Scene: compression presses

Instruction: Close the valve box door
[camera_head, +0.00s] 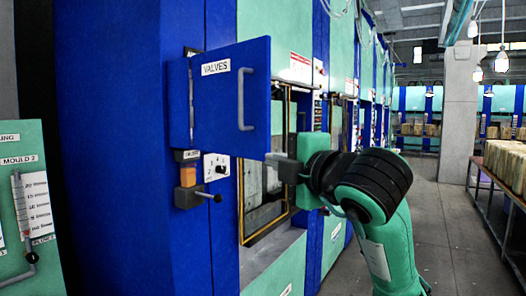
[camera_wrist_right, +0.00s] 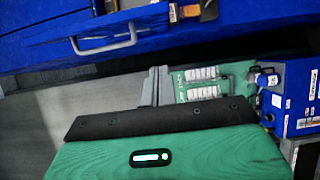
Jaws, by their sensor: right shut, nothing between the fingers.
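The blue valve box door (camera_head: 222,100), labelled VALVES, stands open, swung out from its hinge side at the left. A grey bar handle (camera_head: 242,98) is on its face near the right edge. My right gripper (camera_head: 272,160) is shut and empty, beside the door's lower right corner. I cannot tell whether it touches the door. Its grey fingers also show in the right wrist view (camera_wrist_right: 155,85). My left gripper is not in view.
A blue and green press with a framed opening (camera_head: 265,190) stands behind the door. A green MOULD 2 panel (camera_head: 30,200) is at the left. The aisle floor (camera_head: 440,215) is clear at the right.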

